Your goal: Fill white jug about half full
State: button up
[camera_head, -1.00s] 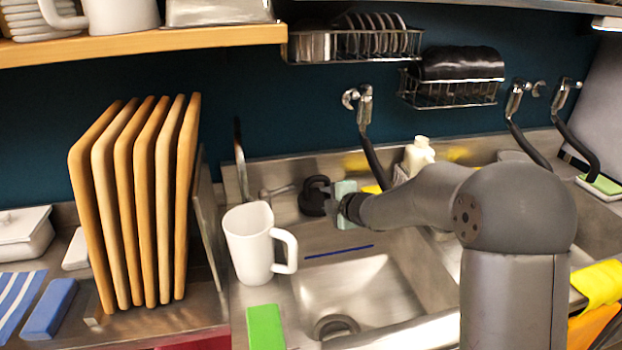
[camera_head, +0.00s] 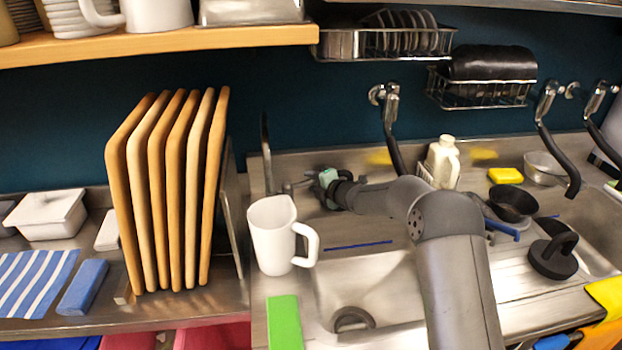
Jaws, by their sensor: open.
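The white jug (camera_head: 273,237) stands upright at the left edge of the sink, its handle to the right. From this angle I cannot see how much is inside it. My gripper (camera_head: 318,184) is behind and to the right of the jug, near the back of the sink, apart from the jug. It is open, and a pale green part shows at it; I cannot tell whether that is a separate thing behind. A faucet (camera_head: 386,107) with a dark hose hangs on the wall above the sink (camera_head: 345,290). My arm hides part of the sink.
Upright wooden boards (camera_head: 150,190) stand left of the jug. A green sponge (camera_head: 284,322) lies in front of it. A white bottle (camera_head: 443,163), a yellow sponge (camera_head: 505,175), a black bowl (camera_head: 512,203) and a black round tool (camera_head: 553,256) are on the right.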

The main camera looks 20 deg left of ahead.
jog(key=shift+w+a+f, duration=0.2)
jog(key=shift+w+a, duration=0.1)
jog(key=shift+a, duration=0.25)
grip_shut()
jog(key=shift+f+b, duration=0.1)
jog(key=shift+b, duration=0.35)
